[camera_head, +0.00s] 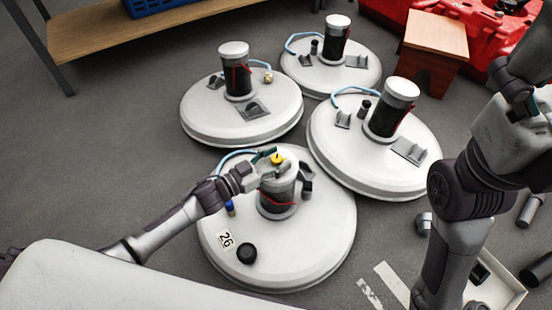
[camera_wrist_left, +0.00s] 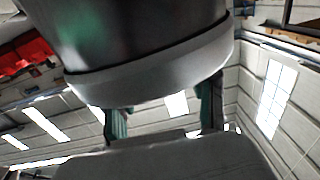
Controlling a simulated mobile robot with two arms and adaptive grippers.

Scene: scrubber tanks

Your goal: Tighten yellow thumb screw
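The yellow thumb screw (camera_head: 277,159) shows as a small spot above the dark motor cylinder (camera_head: 278,193) on the nearest white round tank (camera_head: 325,235), labelled 26. My left gripper (camera_head: 272,162) comes in from the left at the cylinder's top, its fingers around or just beside the screw; contact is unclear. In the left wrist view, its two green-padded fingers (camera_wrist_left: 164,112) stand apart, their ends partly hidden behind a large dark cylinder with a grey rim (camera_wrist_left: 150,80). The screw is not visible there. My right arm rises at the right; its gripper is out of view.
Three similar tanks stand behind: back left (camera_head: 240,125), far back (camera_head: 335,80) and right (camera_head: 375,175). A black knob (camera_head: 246,253) sits on the near tank's front. A wooden stool (camera_head: 434,45) and a wooden shelf (camera_head: 130,38) stand behind. Grey floor is clear at the left.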

